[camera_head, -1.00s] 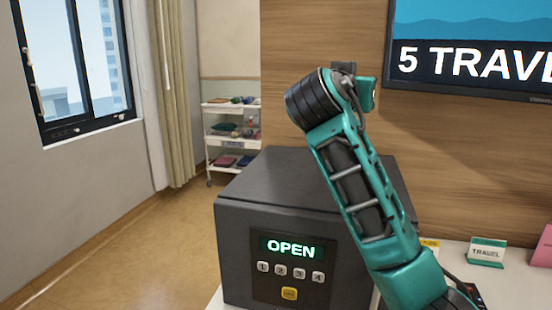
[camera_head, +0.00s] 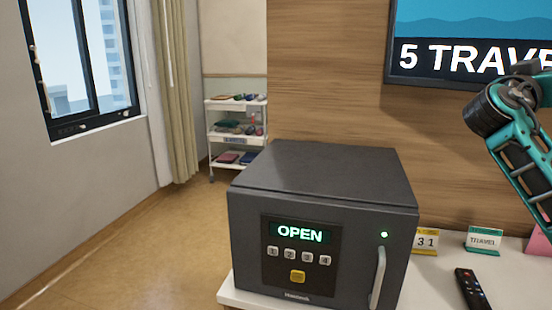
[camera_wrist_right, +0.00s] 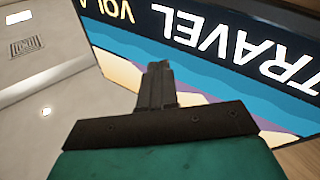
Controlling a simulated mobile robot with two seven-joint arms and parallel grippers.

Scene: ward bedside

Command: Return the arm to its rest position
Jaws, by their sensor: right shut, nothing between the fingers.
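My right arm (camera_head: 520,130), teal and black, is raised at the right edge of the head view, to the right of the safe and in front of the wood wall. My right gripper (camera_wrist_right: 156,68) shows in the right wrist view with its fingers together and nothing between them. Behind it are the screen (camera_wrist_right: 215,50) and the ceiling. The gripper's tip is not clear in the head view. My left gripper is in neither view.
A dark safe (camera_head: 325,185) reads OPEN, with a green light and a handle; its door looks closed. It stands on a white top (camera_head: 425,285) with a remote (camera_head: 472,290), a calendar card (camera_head: 426,241) and a TRAVEL card (camera_head: 484,240). A shelf cart (camera_head: 238,130) stands behind. Floor at left is clear.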

